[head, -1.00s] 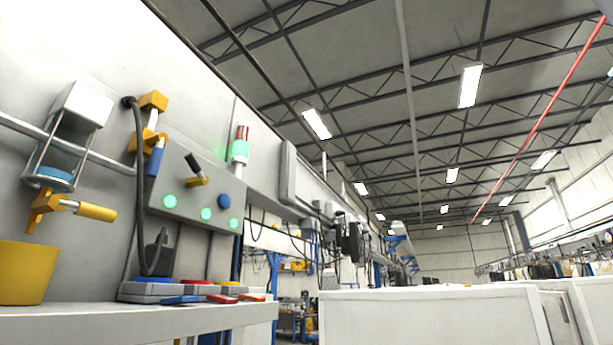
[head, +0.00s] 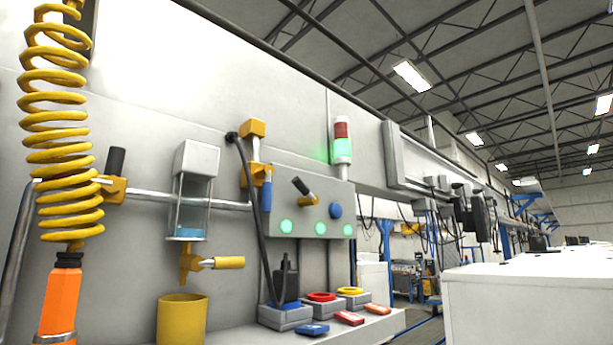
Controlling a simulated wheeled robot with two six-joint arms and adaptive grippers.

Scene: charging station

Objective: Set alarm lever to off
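A grey control panel (head: 318,180) is on the wall in the middle of the head view. It carries a small lever (head: 303,188) with a black handle and a yellow base, which I take for the alarm lever. Its handle tilts up and to the left. Three round green lights (head: 320,229) glow along the panel's lower part, with a blue round button (head: 335,211) above them. A signal tower (head: 342,146) behind the panel has a lit green section below a dark red one. Neither of my grippers is in view.
A shelf (head: 385,324) below the panel holds a black plug (head: 287,281) on a cable, coloured ring bases and small flat blocks. A dispenser (head: 193,190), yellow cup (head: 182,320) and yellow coiled hose (head: 58,130) are left. White cabinets (head: 540,305) stand right.

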